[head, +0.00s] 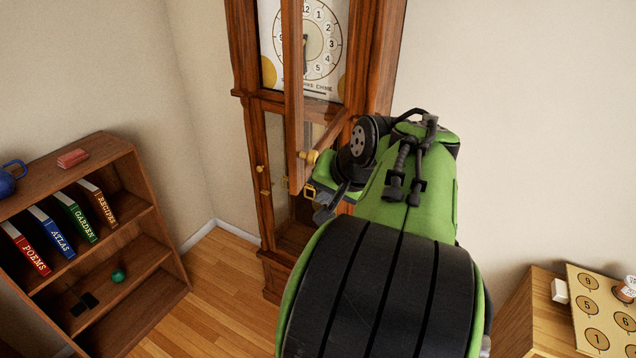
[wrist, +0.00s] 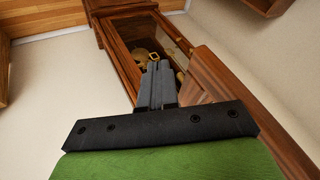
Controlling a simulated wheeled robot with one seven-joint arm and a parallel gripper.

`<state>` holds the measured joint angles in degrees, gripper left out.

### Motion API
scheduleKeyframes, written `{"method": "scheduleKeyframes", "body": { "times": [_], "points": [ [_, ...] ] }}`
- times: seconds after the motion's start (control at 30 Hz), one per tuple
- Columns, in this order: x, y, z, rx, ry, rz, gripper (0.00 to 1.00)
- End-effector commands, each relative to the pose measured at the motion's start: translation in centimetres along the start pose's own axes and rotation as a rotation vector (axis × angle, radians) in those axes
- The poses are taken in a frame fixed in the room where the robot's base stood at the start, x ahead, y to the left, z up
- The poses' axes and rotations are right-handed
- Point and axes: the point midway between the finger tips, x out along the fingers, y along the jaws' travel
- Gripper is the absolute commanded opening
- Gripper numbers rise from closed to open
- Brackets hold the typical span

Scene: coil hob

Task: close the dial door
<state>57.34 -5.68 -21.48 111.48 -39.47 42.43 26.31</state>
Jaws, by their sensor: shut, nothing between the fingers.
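The dial door (head: 293,95) of the tall wooden clock stands open, swung out towards me from the right side of the dial (head: 318,45). In the wrist view a brown wooden panel (wrist: 235,85), apparently this door, slants along the right of the fingers. My gripper (wrist: 158,68) is shut and empty, in front of the clock case. In the head view my arm hides much of the gripper, just right of the door's lower end. I cannot tell whether it touches the door.
The clock's trunk (head: 278,165) has a glazed front with brass fittings. A bookcase (head: 150,215) stands at the left, with open floor (head: 222,285) between it and the clock. A wooden cabinet (head: 530,310) with a numbered board (head: 590,290) is at the lower right.

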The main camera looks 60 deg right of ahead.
Motion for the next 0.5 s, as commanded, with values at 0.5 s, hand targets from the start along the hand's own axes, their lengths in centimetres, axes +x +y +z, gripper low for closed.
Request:
{"method": "scheduleKeyframes", "body": {
  "times": [0.5],
  "points": [
    [1.0, -2.9, -0.1, -0.003, 0.002, -0.003, 0.00]
  ]
}}
